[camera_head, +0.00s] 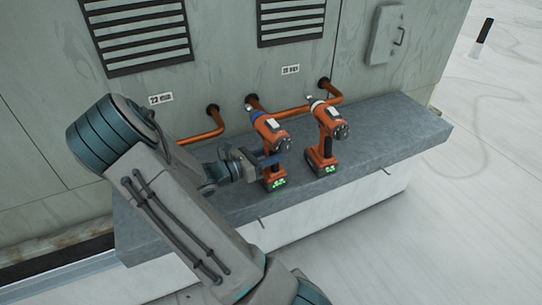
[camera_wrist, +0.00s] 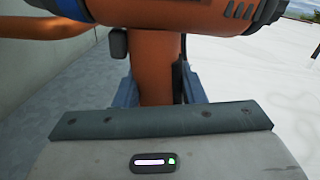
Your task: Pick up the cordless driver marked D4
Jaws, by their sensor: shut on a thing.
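Two orange cordless drivers stand upright on the grey ledge (camera_head: 390,140) in the head view. The left driver (camera_head: 269,131) has a blue collar, and my gripper (camera_head: 270,160) is shut on its handle. In the wrist view the driver's orange handle (camera_wrist: 157,70) sits between my gripper's fingers (camera_wrist: 157,92), with the blue-collared body above. The right driver (camera_head: 329,122) has a pale collar and stands apart from my gripper. Green lights show on both bases. I cannot read a D4 mark on either driver.
Orange pipes (camera_head: 290,113) run along the wall behind the drivers. The cooler wall has vents (camera_head: 137,35) and a small hatch (camera_head: 385,35). The ledge right of the second driver is clear. Pale roof floor (camera_head: 480,200) lies in front and right.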

